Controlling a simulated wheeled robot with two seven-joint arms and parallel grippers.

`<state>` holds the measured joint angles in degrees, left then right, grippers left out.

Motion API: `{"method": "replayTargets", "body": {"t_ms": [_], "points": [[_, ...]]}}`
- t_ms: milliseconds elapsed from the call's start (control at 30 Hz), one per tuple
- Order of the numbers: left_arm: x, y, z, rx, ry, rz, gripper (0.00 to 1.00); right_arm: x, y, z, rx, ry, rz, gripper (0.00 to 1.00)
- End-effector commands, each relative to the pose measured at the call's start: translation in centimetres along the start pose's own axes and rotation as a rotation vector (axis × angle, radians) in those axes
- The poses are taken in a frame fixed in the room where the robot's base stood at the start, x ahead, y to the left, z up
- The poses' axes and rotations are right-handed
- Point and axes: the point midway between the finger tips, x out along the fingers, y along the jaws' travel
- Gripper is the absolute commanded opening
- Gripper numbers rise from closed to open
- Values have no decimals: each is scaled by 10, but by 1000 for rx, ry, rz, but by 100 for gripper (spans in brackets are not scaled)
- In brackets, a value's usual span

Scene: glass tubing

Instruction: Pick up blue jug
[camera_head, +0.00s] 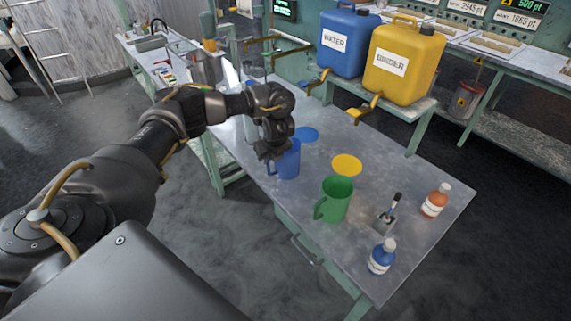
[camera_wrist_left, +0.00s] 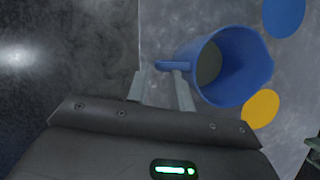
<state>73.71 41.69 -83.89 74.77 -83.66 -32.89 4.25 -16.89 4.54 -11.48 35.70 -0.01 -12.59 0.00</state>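The blue jug (camera_head: 289,163) stands upright on the metal table, near its left edge. In the left wrist view the jug (camera_wrist_left: 238,70) is seen from above, with its handle (camera_wrist_left: 172,66) pointing left. My left gripper (camera_head: 272,152) is at the handle side of the jug, close to its rim. In the wrist view its two fingers (camera_wrist_left: 160,90) are apart, with the handle just ahead of them and partly across the gap. I cannot tell whether a finger touches the jug. My right gripper is not in view.
A green jug (camera_head: 334,200), a blue bottle (camera_head: 381,257) and an orange bottle (camera_head: 435,201) stand on the table (camera_head: 420,225). Blue (camera_head: 306,134) and yellow (camera_head: 346,165) discs mark its surface. A blue water container (camera_head: 345,42) and a yellow binder container (camera_head: 400,62) stand behind.

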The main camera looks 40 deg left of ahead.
Motion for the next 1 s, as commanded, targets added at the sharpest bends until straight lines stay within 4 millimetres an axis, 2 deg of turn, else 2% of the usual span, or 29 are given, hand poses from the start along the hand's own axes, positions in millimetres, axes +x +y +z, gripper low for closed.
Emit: {"method": "replayTargets", "body": {"t_ms": [33,100,267,567,733,1000], "points": [[13,3,-4,-3,4,5,22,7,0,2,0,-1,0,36],[24,3,-5,-2,4,5,22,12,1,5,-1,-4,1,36],[42,3,-4,-2,2,3,22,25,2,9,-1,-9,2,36],[43,3,-2,0,1,2,22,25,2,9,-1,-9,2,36],[43,3,-2,0,1,2,2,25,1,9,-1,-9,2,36],[43,3,-2,-1,1,1,0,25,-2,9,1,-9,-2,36]]}}
